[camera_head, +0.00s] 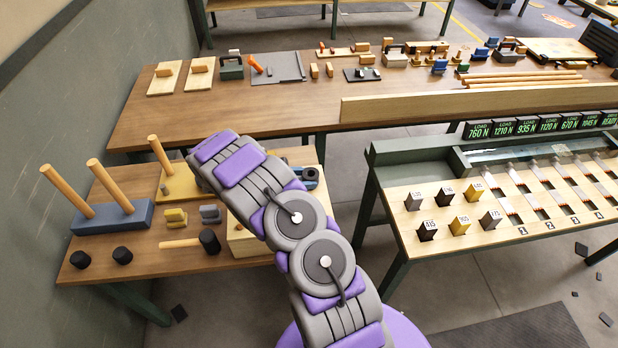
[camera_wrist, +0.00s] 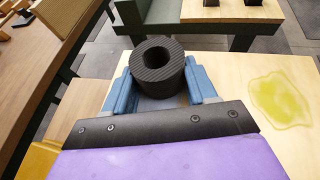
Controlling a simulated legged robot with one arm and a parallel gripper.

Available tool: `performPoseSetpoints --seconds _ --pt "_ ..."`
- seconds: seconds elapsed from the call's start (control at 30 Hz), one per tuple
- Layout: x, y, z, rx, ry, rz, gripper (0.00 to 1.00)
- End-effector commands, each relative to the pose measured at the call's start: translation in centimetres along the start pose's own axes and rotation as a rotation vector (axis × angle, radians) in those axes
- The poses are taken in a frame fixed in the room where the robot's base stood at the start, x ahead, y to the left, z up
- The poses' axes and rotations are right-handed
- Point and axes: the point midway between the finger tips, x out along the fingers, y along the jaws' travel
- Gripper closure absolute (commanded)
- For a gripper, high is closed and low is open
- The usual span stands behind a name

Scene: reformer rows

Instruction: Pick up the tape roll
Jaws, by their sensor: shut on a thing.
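The tape roll (camera_wrist: 166,86) is a dark grey, ribbed ring with a round hole, seen in the middle of the wrist view. My gripper (camera_wrist: 162,82) has its blue fingers on both sides of the roll and is shut on it. The roll's hole faces up toward the camera. A pale wooden board (camera_wrist: 240,68) with a yellow-green stain lies under or behind it; I cannot tell whether the roll is clear of the surface. In the head view my arm covers most of this spot, and only part of the blue fingers (camera_head: 306,177) shows.
The small wooden table (camera_head: 150,255) holds a blue-grey block (camera_head: 112,217) with upright pegs, a mallet (camera_head: 209,240) and black knobs (camera_head: 122,255). A long bench (camera_head: 215,110) with many parts stands behind. A weight rack (camera_head: 440,235) stands right, across a floor gap.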

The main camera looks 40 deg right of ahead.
Motion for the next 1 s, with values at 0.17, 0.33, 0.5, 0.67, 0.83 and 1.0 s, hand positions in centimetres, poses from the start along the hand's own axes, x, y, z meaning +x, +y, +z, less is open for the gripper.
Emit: performPoseSetpoints --seconds 0.17,0.33,0.5,0.67,0.83,1.0 --pt "-0.1 0.0 0.2 0.0 0.0 -0.001 0.73" --pt "-0.5 0.0 1.2 0.001 0.0 -0.001 0.73" --pt "-1.2 -0.1 2.9 0.0 0.0 -0.001 0.73" --pt "-1.0 1.3 3.5 0.002 0.003 -0.001 0.73" --pt "-0.3 3.5 4.0 0.003 0.001 -0.001 0.73" --pt "0.5 6.2 4.5 0.003 0.004 0.001 0.73"
